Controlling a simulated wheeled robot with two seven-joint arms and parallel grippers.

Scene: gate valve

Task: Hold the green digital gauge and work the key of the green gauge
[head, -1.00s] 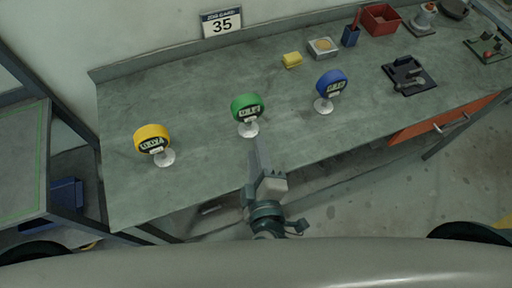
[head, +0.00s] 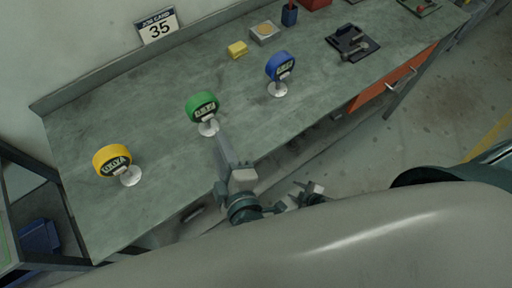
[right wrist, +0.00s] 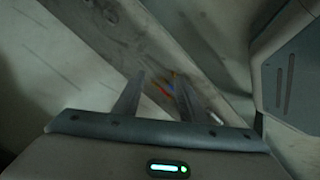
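The green digital gauge (head: 202,106) stands on a round pale foot on the workbench, its dark display facing me. A small pale part shows below the display; I cannot make out the key clearly. My left gripper (head: 221,143) reaches up from the bench's front edge, with its fingertips close to the green gauge's foot. I cannot tell whether they touch it or how far apart they are. My right gripper (head: 313,187) is low beyond the bench's front edge, away from the gauges. In the right wrist view its two fingers (right wrist: 158,92) are spread with nothing between them.
A yellow gauge (head: 112,160) stands left of the green one and a blue gauge (head: 280,67) to its right. A yellow block (head: 237,49), a pale box (head: 265,33) and a dark fixture (head: 352,43) lie farther back. The bench (head: 150,115) is clear between the gauges.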

